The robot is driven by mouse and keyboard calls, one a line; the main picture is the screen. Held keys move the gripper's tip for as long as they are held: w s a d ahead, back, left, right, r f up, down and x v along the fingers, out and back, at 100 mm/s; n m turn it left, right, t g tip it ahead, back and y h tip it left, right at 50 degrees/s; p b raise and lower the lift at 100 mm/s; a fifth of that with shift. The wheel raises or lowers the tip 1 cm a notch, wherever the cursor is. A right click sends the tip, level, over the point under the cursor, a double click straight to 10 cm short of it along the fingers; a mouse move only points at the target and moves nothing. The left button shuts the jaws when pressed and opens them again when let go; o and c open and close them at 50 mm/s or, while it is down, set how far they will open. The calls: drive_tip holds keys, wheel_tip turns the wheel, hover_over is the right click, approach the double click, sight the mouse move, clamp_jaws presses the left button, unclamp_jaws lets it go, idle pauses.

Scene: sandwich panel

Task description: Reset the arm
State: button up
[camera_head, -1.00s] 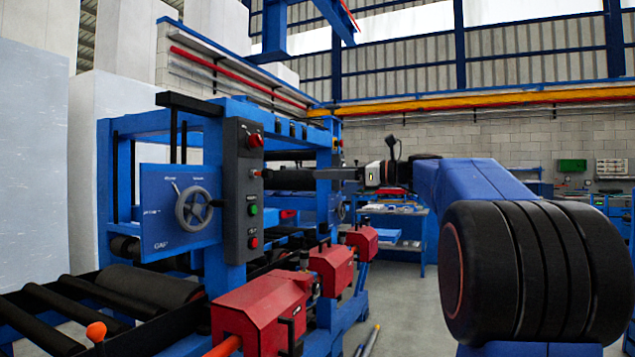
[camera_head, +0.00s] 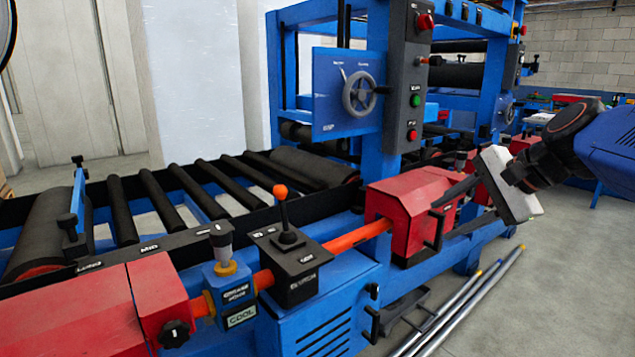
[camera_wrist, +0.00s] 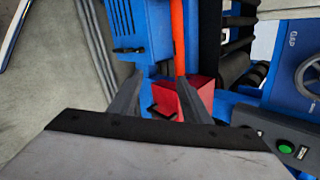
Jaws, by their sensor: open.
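My gripper (camera_head: 452,205) is at the right in the head view, with its pale body tilted and its dark fingers pointing left toward a red housing (camera_head: 410,210) on the machine's front rail. In the wrist view my gripper (camera_wrist: 158,82) shows two dark fingers spread apart with nothing held between them. The red housing (camera_wrist: 200,92) appears beyond the fingertips there. I cannot tell how much gap lies between fingers and housing.
The blue machine has a roller bed (camera_head: 190,190), a handwheel (camera_head: 360,92), a button panel (camera_head: 408,95) and a lever box (camera_head: 288,262) with an orange knob. Metal rods (camera_head: 460,305) lie on the floor at the right. Bare floor (camera_head: 550,290) is open there.

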drive_tip(key=s+d+f+n+g+h, duration=0.2)
drive_tip(key=s+f+n+h, duration=0.3)
drive_tip(key=s+f+n, duration=0.8)
drive_tip(key=s+f, duration=0.5)
drive_tip(key=f, duration=0.2)
drive_tip(key=shift+d+f+h, duration=0.25)
drive_tip(key=shift+d+h, duration=0.05)
drive_tip(key=shift+d, duration=0.05)
idle(0.3)
